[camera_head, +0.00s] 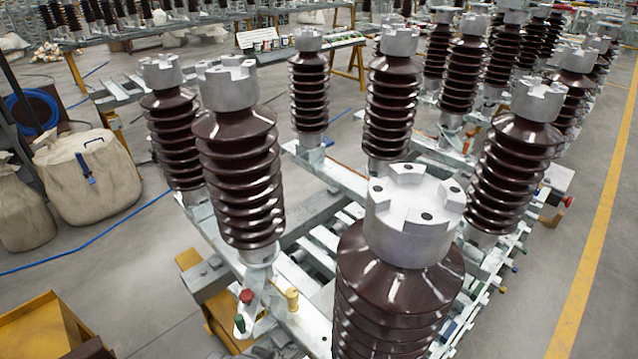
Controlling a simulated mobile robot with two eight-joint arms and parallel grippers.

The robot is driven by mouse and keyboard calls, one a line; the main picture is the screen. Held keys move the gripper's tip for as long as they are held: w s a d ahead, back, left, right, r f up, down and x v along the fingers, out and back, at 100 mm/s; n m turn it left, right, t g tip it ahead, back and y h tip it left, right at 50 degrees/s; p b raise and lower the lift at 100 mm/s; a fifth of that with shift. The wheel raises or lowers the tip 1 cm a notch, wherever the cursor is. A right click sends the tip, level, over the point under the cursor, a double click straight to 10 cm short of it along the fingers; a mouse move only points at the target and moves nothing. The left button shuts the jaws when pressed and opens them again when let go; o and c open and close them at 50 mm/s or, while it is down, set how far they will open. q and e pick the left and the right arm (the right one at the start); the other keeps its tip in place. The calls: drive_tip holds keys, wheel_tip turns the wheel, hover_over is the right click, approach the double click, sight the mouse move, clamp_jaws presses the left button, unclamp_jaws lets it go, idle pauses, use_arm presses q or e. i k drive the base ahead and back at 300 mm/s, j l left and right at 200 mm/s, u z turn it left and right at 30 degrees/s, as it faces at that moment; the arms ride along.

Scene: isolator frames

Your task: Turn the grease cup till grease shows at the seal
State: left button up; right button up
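A small brass-yellow fitting with a round cap (291,299) stands upright on the pale metal frame (303,325), low in the picture left of the nearest insulator. It looks like the grease cup. I cannot make out a seal or any grease at this size. A red-capped fitting (247,296) and a green one (239,324) stand just left of it. Neither of my grippers can be made out in the head view. A dark grey part at the bottom edge is cut off and unclear.
A tall brown ribbed insulator with a notched metal cap (411,215) rises close on the right, with another (240,165) behind. Several more insulators fill the frames beyond. A yellow box (35,330) is at lower left. Grey floor (130,290) is open at left.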

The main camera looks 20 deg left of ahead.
sight(292, 293)
drive_tip(key=k+j+z, duration=0.1)
drive_tip(key=j+z, duration=0.15)
drive_tip(key=z, duration=0.2)
drive_tip(key=k+j+z, duration=0.1)
drive_tip(key=z, duration=0.3)
drive_tip(key=j, duration=0.1)
